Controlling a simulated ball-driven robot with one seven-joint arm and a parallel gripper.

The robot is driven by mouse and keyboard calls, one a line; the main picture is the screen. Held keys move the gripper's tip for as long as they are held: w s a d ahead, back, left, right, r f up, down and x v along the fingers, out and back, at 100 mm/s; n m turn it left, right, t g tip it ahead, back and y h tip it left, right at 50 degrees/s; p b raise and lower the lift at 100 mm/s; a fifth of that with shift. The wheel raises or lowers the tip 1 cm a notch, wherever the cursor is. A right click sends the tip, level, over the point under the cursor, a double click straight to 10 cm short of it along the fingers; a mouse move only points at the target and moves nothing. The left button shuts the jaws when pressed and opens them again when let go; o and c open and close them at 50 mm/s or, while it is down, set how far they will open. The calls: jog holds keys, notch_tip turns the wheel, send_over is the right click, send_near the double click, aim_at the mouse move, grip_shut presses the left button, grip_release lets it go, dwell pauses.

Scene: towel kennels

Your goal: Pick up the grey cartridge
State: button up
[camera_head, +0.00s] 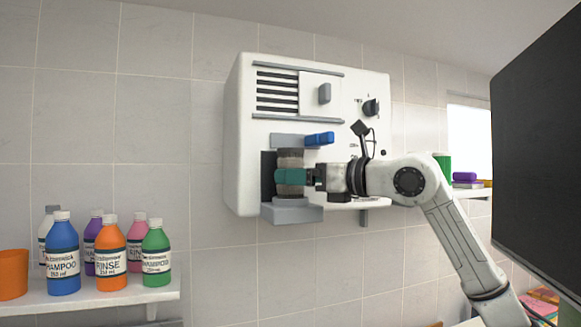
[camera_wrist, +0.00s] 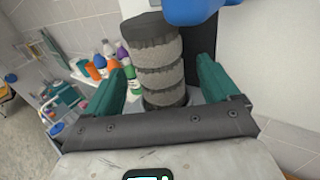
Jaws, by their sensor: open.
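The grey cartridge (camera_head: 290,158) is an upright ribbed cylinder in the lower left bay of the white wall machine, above a small grey ledge (camera_head: 291,212). In the wrist view the cartridge (camera_wrist: 158,65) rises between the two teal fingers. My gripper (camera_head: 290,177) is open, with its fingers around the middle of the cartridge in the head view. The wrist view shows gaps on both sides, and my gripper (camera_wrist: 163,88) is not closed on it. The near finger hides part of the cartridge in the head view.
The white machine (camera_head: 230,140) has a blue lever (camera_head: 319,139) just above the cartridge; blue also shows close in the wrist view (camera_wrist: 196,10). A shelf (camera_head: 95,300) with several bottles stands at left. A large dark panel (camera_head: 540,150) fills the right.

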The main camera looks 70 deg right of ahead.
jog(key=shift+w+d, duration=0.15)
jog(key=shift+w, duration=0.4)
jog(key=shift+c, duration=0.4)
jog(key=c, duration=1.1)
